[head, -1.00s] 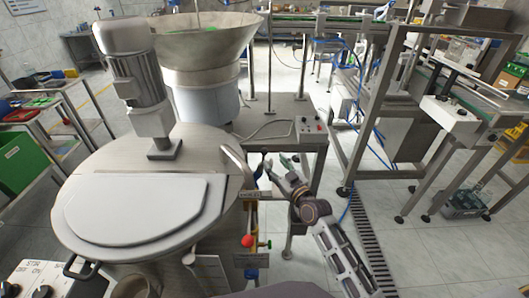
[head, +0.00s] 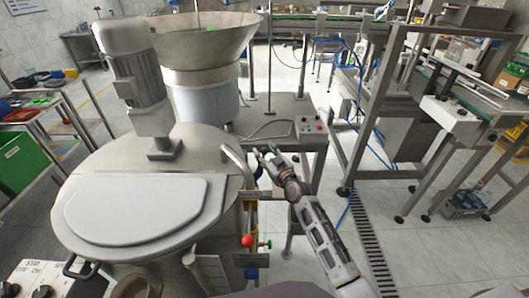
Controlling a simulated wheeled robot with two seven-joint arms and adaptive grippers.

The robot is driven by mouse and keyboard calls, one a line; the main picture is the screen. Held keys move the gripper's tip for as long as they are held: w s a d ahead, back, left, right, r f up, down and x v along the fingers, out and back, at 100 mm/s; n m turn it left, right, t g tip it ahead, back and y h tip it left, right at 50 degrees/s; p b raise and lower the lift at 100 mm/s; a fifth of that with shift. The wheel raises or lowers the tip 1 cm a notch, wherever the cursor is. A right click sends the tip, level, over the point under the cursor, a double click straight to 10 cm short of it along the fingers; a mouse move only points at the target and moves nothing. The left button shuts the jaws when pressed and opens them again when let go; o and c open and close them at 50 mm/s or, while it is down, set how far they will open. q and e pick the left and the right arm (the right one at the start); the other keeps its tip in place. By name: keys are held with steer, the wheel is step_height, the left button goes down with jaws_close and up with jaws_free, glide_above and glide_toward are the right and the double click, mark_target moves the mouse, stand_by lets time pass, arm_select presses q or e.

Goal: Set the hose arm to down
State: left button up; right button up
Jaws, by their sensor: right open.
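A pale curved metal tube (head: 238,163), which looks like the hose arm, rises at the right edge of the large steel tank (head: 205,150). Its upper end leans up and to the left; its lower part runs down beside a small label plate (head: 249,193). My right gripper (head: 264,154) is open and empty, just right of the tube's upper part. I see a gap between them in the picture, but cannot tell the depth. My left gripper is not in view.
A control box (head: 311,127) sits on the steel table behind my gripper.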

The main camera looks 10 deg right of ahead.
steer(key=shift+w+a, duration=0.1)
steer(key=shift+w, duration=0.25)
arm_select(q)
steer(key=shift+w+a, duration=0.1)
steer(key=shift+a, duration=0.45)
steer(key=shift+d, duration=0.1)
arm_select(e)
steer(key=c, duration=0.9)
jaws_close()
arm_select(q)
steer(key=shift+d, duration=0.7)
